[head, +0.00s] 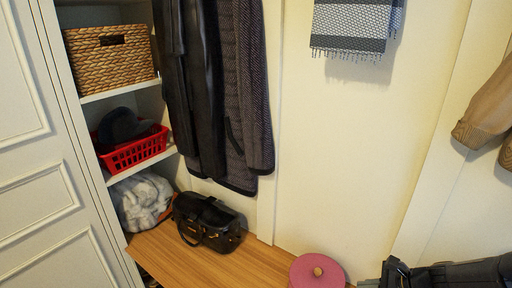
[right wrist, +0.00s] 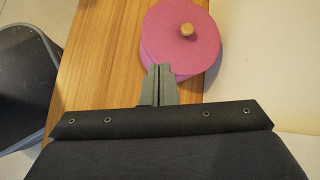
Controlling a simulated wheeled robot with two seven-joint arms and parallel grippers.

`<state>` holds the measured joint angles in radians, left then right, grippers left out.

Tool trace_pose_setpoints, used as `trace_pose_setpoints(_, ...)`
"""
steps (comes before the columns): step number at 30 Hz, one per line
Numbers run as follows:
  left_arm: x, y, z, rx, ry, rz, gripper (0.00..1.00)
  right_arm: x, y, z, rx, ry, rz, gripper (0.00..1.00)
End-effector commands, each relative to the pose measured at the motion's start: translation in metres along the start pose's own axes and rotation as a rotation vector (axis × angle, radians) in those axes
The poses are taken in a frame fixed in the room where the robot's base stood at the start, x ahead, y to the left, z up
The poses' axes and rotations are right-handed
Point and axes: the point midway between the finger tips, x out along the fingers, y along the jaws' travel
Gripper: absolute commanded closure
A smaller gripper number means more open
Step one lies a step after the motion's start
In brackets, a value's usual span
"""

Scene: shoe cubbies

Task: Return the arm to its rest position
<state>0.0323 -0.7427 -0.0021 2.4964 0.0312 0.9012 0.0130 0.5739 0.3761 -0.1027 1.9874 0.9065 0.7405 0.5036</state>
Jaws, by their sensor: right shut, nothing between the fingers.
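My right gripper (right wrist: 160,85) shows in the right wrist view with its two fingers together and nothing between them. Its fingertips are over the near edge of a round pink lidded box (right wrist: 165,35) with a wooden knob; I cannot tell whether they touch it. In the head view part of my right arm (head: 440,275) comes in at the bottom right corner, beside the pink box (head: 315,272). The fingers are not clear there. My left gripper is in neither view.
A wooden bench (head: 165,250) carries a black handbag (head: 207,222). Shelves at left hold a wicker basket (head: 112,55) and a red basket (head: 135,150).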

Motion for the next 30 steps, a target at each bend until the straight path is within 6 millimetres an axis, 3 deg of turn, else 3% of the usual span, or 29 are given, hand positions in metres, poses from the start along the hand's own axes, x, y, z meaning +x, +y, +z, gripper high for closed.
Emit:
trace_pose_setpoints(1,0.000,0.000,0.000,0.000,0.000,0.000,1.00,-0.017,0.006,0.034,-0.160,-0.006,0.011,1.00)
trace_pose_setpoints(3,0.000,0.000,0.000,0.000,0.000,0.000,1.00,-0.036,0.025,0.071,-0.384,-0.007,0.042,1.00)
trace_pose_setpoints(6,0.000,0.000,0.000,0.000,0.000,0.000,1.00,-0.062,0.057,0.111,-0.701,0.002,0.079,1.00)
trace_pose_setpoints(9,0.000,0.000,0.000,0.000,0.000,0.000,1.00,-0.084,0.091,0.136,-0.996,0.026,0.110,1.00)
trace_pose_setpoints(15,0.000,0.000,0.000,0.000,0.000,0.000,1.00,-0.111,0.141,0.151,-1.416,0.091,0.152,1.00)
trace_pose_setpoints(24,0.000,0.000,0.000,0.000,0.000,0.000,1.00,-0.131,0.184,0.144,-1.832,0.211,0.186,1.00)
trace_pose_setpoints(25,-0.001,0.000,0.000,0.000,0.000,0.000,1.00,-0.133,0.187,0.143,-1.866,0.225,0.190,1.00)
trace_pose_setpoints(27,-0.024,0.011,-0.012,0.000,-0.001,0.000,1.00,-0.151,0.177,0.162,-1.846,0.217,0.195,1.00)
trace_pose_setpoints(30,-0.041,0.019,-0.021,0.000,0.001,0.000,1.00,-0.166,0.172,0.176,-1.843,0.216,0.195,1.00)
